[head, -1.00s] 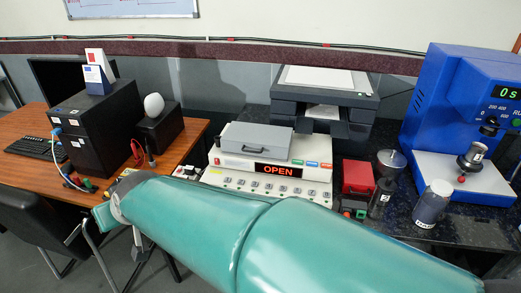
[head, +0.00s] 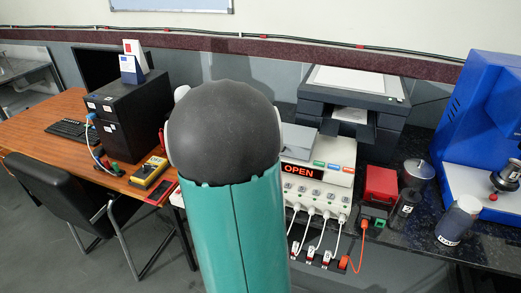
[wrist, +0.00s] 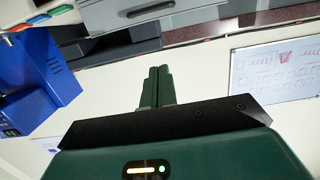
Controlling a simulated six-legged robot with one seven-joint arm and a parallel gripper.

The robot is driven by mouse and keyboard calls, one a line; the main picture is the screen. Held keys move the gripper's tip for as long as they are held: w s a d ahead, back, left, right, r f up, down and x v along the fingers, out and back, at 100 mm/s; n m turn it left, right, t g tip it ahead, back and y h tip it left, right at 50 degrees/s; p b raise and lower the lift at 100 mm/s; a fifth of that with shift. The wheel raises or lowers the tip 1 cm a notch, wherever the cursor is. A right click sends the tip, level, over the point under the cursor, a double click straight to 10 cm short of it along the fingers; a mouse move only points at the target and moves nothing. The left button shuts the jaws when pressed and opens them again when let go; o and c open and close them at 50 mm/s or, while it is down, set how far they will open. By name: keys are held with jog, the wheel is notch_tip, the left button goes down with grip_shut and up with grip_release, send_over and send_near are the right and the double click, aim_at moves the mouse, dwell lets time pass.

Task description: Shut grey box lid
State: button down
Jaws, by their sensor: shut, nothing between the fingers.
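The grey box (head: 298,141) sits on top of the cream machine (head: 318,172) whose red display reads OPEN. In the head view my teal arm hides most of the box, so I cannot tell from there how its lid stands. In the wrist view, which is upside down, a light grey part that looks like the box (wrist: 122,12) is at the top edge, cut off by the frame. My gripper (wrist: 157,72) is shut and empty, its fingers together and apparently apart from the box. It is hidden in the head view.
A dark grey printer (head: 350,105) stands behind the machine. To its right are a red box (head: 381,183), a dark jar (head: 458,222) and a blue machine (head: 475,110). White plugs and cables hang at the front. A black computer tower (head: 118,115) stands left.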

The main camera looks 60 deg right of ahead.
jog(key=w+d+f, duration=0.1)
jog(key=d+f, duration=0.4)
jog(key=d, duration=0.1)
jog(key=shift+d, duration=0.35)
jog(key=shift+a+f, duration=0.15)
jog(key=shift+f, duration=0.45)
jog(key=shift+a+f, duration=0.15)
jog(key=shift+f, duration=0.4)
